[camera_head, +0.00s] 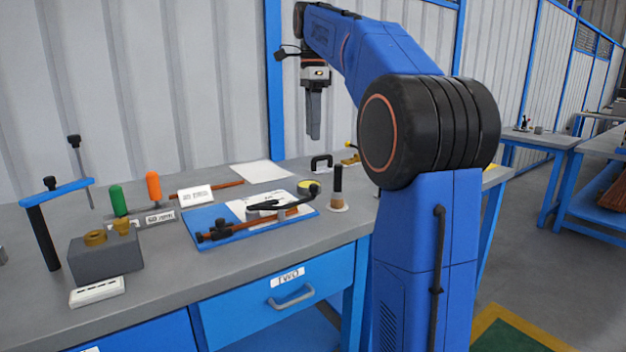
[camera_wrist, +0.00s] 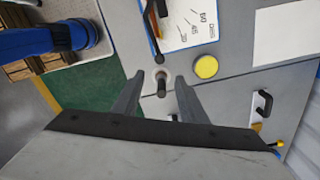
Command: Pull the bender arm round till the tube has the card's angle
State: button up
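The bender stands on a blue base plate (camera_head: 209,221), with a white printed sheet (camera_wrist: 193,35) of angle marks. A copper-coloured tube (camera_head: 262,223) lies along it. The black curved bender arm (camera_head: 282,206) reaches over the plate towards the right. A white card (camera_head: 196,195) with small, unreadable writing stands behind the plate. My gripper (camera_head: 313,136) is open and empty, high above the bench. In the wrist view, my gripper (camera_wrist: 160,76) has a black upright post (camera_wrist: 162,88) between its fingers, lower down and untouched.
The black post (camera_head: 338,181) stands on a round pale base right of the plate. A yellow disc (camera_wrist: 205,67) and a black handle (camera_wrist: 263,103) are nearby. Green (camera_head: 118,201) and orange (camera_head: 153,186) handles and a grey block (camera_head: 106,258) stand at the left. A white sheet (camera_head: 262,172) lies behind.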

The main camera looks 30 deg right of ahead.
aim_at(313, 185)
notch_tip(313, 185, down, 15)
jog(key=shift+r, duration=0.15)
dwell(0.4)
grip_shut()
